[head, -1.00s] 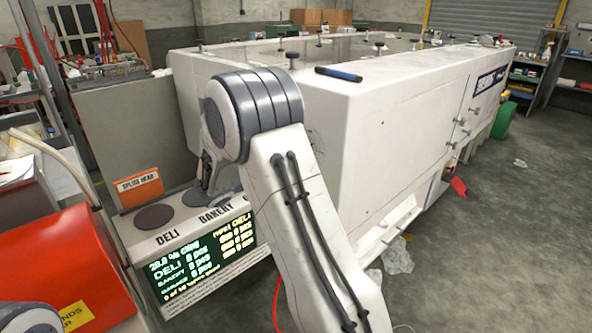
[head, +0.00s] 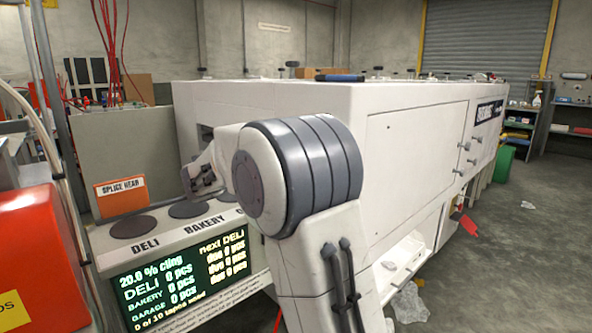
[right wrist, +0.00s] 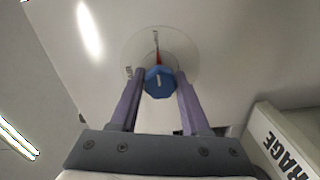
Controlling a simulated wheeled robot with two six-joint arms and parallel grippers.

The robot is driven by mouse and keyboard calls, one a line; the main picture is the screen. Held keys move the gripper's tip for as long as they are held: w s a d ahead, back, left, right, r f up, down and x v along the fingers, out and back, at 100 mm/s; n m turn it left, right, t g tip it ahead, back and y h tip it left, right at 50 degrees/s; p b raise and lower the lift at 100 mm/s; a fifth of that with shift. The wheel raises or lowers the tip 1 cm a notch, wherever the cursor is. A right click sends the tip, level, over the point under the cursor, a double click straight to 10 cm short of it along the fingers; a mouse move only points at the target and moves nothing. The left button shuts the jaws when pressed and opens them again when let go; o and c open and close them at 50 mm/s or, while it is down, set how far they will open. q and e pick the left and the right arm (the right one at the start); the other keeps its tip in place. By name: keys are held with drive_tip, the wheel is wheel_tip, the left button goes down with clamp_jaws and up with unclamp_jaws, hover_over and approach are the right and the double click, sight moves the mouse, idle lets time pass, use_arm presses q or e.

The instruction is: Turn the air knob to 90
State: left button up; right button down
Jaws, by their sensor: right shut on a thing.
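The blue air knob (right wrist: 158,82) shows in the right wrist view, on a round pale dial plate (right wrist: 188,48) on a white panel. A white line marks the knob's face, and a red mark stands just above the knob on the dial. The dial's small lettering is too small to read. My right gripper (right wrist: 160,73) has its two purple fingers on either side of the knob, shut on it. In the head view my right arm hides the knob. My left gripper is out of view.
The big white machine (head: 415,150) fills the middle of the head view. A lit display (head: 185,275) reads 20.0 % cling, below dark round pads (head: 133,226) labelled DELI and BAKERY. A red-orange housing (head: 30,255) stands at the left. Open floor (head: 530,240) lies at the right.

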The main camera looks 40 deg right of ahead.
drive_tip(key=shift+f, duration=0.1)
idle(0.5)
drive_tip(key=shift+c, duration=1.9)
unclamp_jaws()
drive_tip(key=a, duration=1)
drive_tip(key=shift+s+a+p, duration=0.25)
drive_tip(key=shift+s+p, duration=0.05)
drive_tip(key=shift+s, duration=0.15)
